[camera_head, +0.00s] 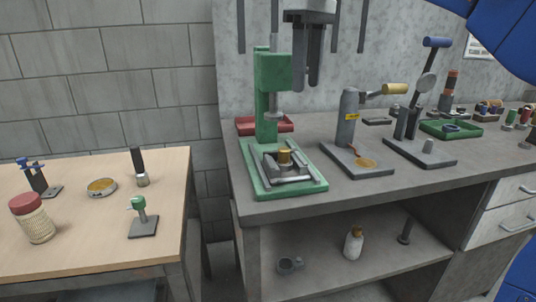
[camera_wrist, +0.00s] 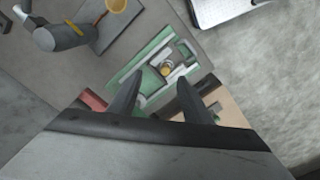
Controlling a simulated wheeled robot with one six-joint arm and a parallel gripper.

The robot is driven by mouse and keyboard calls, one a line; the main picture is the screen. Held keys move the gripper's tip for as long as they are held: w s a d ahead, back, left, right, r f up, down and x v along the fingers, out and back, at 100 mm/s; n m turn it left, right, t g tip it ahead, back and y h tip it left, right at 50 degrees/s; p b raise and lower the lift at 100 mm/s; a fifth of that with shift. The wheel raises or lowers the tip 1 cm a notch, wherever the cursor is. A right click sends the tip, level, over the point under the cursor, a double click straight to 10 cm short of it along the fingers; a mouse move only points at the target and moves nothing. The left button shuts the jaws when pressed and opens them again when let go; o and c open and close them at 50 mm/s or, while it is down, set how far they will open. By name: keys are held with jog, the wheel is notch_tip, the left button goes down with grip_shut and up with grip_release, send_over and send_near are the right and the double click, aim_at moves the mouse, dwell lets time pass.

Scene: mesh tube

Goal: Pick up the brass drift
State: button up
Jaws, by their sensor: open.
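The brass drift looks to be the short gold cylinder (camera_head: 285,157) standing on the grey plates of the green press base (camera_head: 262,187), under the ram. In the wrist view it is a small gold disc (camera_wrist: 166,69) beyond and between my fingertips. My gripper (camera_head: 307,86) hangs in front of the press column, above and slightly right of the cylinder, with its fingers pointing down. In the wrist view my gripper (camera_wrist: 160,80) has its two dark fingers spread apart with nothing between them. The cylinder's lower end is hard to make out.
The green press column (camera_head: 268,95) stands directly behind the cylinder. A red tray (camera_head: 246,126) lies behind it. Right of it are a grey lever tool (camera_head: 348,118) and another stand (camera_head: 408,128). A wooden table (camera_head: 95,230) with several small items is at the left.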

jog(key=a+r+n, duration=0.1)
jog(key=a, duration=0.3)
send_over(284, 148)
jog(key=f, duration=1.1)
jog(key=shift+d+f, duration=0.2)
jog(key=shift+f, duration=0.05)
jog(key=shift+a+f, duration=0.2)
jog(key=shift+f, duration=2.5)
jog(key=shift+c, duration=0.7)
grip_shut()
